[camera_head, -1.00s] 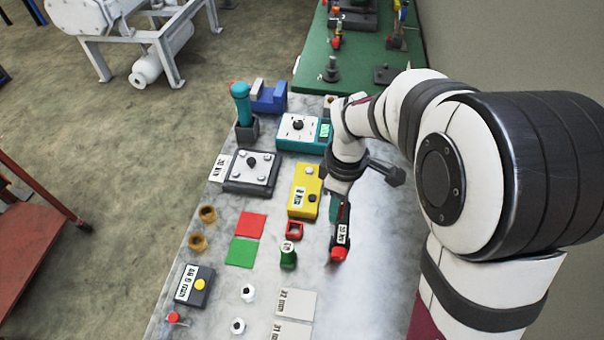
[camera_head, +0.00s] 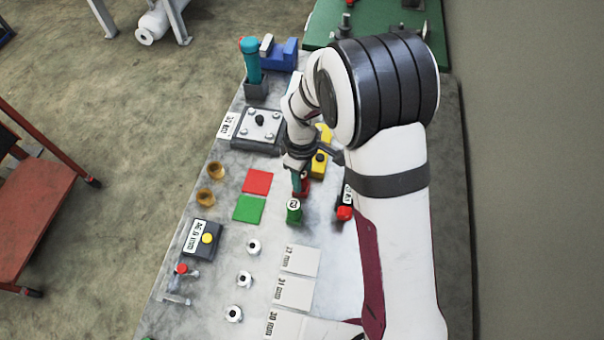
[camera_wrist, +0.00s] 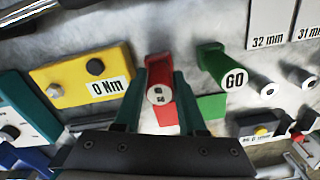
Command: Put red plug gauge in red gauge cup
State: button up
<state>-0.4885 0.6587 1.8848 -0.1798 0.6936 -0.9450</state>
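In the wrist view the red plug gauge (camera_wrist: 160,94), with dark lettering on its pale round end, stands between the teal fingers of my gripper (camera_wrist: 160,78). The fingers appear closed against its sides. The red gauge cup (camera_head: 304,186) shows as a red patch under and beside my gripper (camera_head: 299,189) in the head view, partly covered by it. The gauge is over or at the cup; I cannot tell how deep it sits, since fingers and gauge hide the opening.
A green gauge marked GO (camera_wrist: 232,72) stands close beside, also in the head view (camera_head: 293,211). A yellow 0 Nm block (camera_wrist: 80,82) is on the other side. Red (camera_head: 257,181) and green (camera_head: 249,208) pads are left.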

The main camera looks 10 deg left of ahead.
jog(key=o, duration=0.3)
notch_tip(320, 180, up, 12)
jog(key=s+d+r+m, duration=0.6)
jog(key=s+d+m, duration=0.2)
jog(key=d, duration=0.1)
jog(key=s+d+m+y, duration=0.1)
jog(key=s+d+m, duration=0.2)
jog(key=s+m, duration=0.3)
jog(key=s+d+m, duration=0.3)
jog(key=s+m, duration=0.3)
jog(key=s, duration=0.1)
jog(key=shift+s+y, duration=0.3)
jog(key=shift+y, duration=0.1)
